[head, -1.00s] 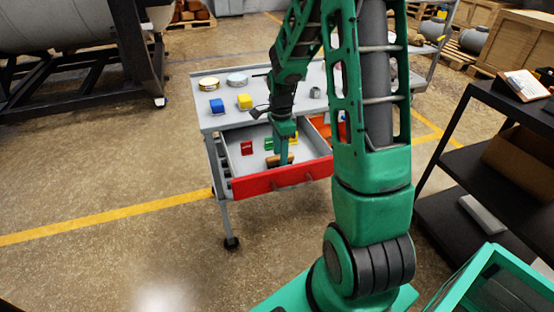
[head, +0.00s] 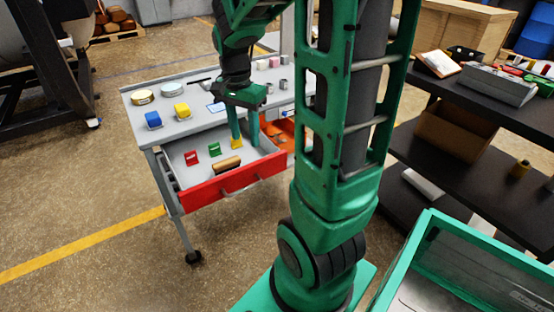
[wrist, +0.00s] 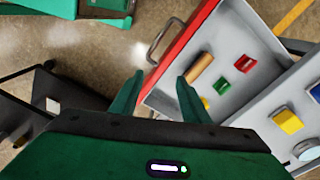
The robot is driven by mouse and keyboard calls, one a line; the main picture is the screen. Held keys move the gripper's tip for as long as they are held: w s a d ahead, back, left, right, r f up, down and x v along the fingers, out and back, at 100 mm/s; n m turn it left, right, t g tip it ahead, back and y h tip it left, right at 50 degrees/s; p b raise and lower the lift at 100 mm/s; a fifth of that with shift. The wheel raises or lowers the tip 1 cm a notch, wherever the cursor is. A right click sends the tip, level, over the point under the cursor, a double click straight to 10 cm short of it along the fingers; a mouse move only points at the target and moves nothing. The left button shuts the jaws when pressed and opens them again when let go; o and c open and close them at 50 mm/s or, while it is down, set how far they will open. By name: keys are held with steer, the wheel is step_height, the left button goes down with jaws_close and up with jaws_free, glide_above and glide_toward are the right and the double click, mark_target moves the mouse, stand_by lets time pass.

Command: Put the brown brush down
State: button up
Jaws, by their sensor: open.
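The brown brush (head: 227,165) lies in the open drawer (head: 178,170) of the grey workbench, near the red drawer front. It also shows in the wrist view (wrist: 200,67), lying in the drawer just inside that front. My gripper (head: 245,143) is open and empty, its two fingers pointing down over the right part of the drawer. In the wrist view the fingertips (wrist: 160,75) are apart with nothing between them, and the brush lies to their right.
Red (head: 191,157), green (head: 214,149) and yellow (head: 237,144) items also lie in the drawer. A black shelf (head: 460,150) stands at right; open floor lies at front left.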

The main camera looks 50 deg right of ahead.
steer(key=s+a+n, duration=0.1)
steer(key=s+n, duration=0.3)
steer(key=s, duration=0.5)
steer(key=s+a+r+n, duration=0.1)
steer(key=s+a+n, duration=0.1)
steer(key=s+n, duration=0.3)
steer(key=s, duration=0.4)
steer(key=shift+a+r+y, duration=0.25)
steer(key=shift+r+y, duration=0.05)
steer(key=shift+y, duration=0.1)
steer(key=shift+w+f, duration=0.25)
steer(key=shift+w, duration=0.3)
steer(key=shift+o, duration=0.4)
